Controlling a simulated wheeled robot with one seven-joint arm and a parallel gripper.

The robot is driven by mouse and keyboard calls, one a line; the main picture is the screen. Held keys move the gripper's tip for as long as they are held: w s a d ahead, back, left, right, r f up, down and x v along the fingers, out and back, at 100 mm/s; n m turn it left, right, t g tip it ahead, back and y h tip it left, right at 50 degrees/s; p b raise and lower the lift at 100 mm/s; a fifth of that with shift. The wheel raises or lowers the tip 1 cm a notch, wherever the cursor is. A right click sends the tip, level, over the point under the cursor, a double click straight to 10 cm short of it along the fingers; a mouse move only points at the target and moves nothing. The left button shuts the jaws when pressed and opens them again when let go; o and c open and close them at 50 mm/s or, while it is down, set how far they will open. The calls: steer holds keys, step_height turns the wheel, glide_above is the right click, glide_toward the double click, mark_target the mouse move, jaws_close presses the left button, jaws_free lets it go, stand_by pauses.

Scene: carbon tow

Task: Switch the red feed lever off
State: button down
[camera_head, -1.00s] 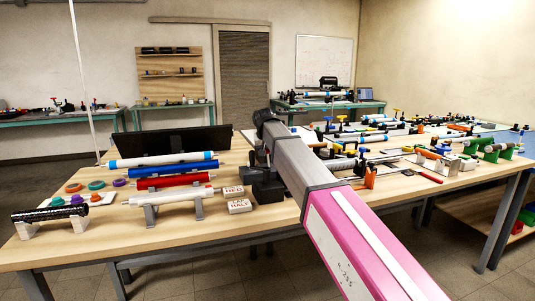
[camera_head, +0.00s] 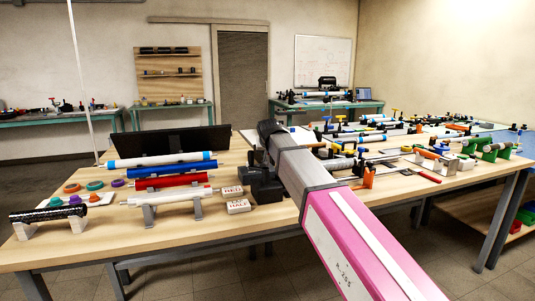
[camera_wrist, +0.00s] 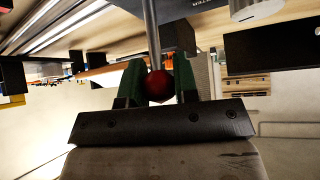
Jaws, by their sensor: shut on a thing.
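In the wrist view a dark red ball knob (camera_wrist: 158,86) sits at the end of a grey metal rod (camera_wrist: 152,35), the red feed lever. My gripper (camera_wrist: 158,78) has its two green fingers shut on this knob, one on each side. The lever's base and pivot are out of the wrist view. The lever cannot be made out there.
The wooden table (camera_head: 275,220) carries white, blue and red rolls (camera_head: 172,182) on the left and two white lettered blocks (camera_head: 238,206) near my gripper. A black panel (camera_head: 172,141) stands behind. Many tools and coloured fixtures crowd the right side.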

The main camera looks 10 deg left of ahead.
steer(key=c, duration=0.9)
jaws_free()
steer(key=shift+o, duration=0.2)
steer(key=v, duration=1.1)
